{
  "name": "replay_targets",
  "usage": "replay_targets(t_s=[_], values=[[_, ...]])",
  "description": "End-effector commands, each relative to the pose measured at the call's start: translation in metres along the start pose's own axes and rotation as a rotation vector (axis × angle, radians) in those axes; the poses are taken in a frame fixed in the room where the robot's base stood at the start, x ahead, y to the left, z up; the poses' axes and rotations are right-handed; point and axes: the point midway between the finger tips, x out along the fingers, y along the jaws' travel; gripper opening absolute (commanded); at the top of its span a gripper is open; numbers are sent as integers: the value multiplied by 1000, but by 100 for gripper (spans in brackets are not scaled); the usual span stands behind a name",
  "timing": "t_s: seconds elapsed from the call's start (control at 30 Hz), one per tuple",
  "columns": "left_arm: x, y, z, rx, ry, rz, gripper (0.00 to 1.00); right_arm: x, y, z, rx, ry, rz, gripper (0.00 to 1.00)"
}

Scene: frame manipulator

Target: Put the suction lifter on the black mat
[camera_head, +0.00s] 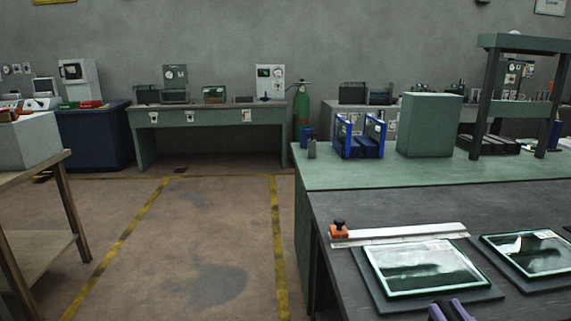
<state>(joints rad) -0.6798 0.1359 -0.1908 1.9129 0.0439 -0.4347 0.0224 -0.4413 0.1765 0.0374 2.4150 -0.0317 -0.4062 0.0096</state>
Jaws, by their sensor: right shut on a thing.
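My right gripper (453,311) shows only as two purple fingers at the bottom edge, beside the front of the nearer black mat. It is shut on a dark thing, apparently the suction lifter, which is mostly hidden and cut off by the frame. A black mat (378,299) lies on the dark bench top, with a framed glass pane (425,265) on it. A second framed pane (535,252) lies on another dark mat to the right. My left gripper is out of view.
A metal straightedge (408,232) with an orange block and black knob (339,229) lies behind the panes. Farther back are a blue rack (361,138), a green box (429,125) and a dark-legged stand (476,103). Bare bench top lies left of the mat.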

Motion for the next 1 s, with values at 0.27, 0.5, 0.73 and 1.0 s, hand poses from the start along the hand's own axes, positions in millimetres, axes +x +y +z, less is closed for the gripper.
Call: replay_targets(t_s=[0.27, 0.5, 0.73, 1.0], values=[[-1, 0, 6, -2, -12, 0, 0, -62, -54, 32, 4, -7, 26, 0], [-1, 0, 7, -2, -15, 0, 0, -75, -66, 37, -4, 2, 30, 0], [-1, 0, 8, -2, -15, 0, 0, -74, -66, 37, -2, 1, 29, 0], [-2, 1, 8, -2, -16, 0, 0, -40, -51, 33, 5, 18, -11, 0]])
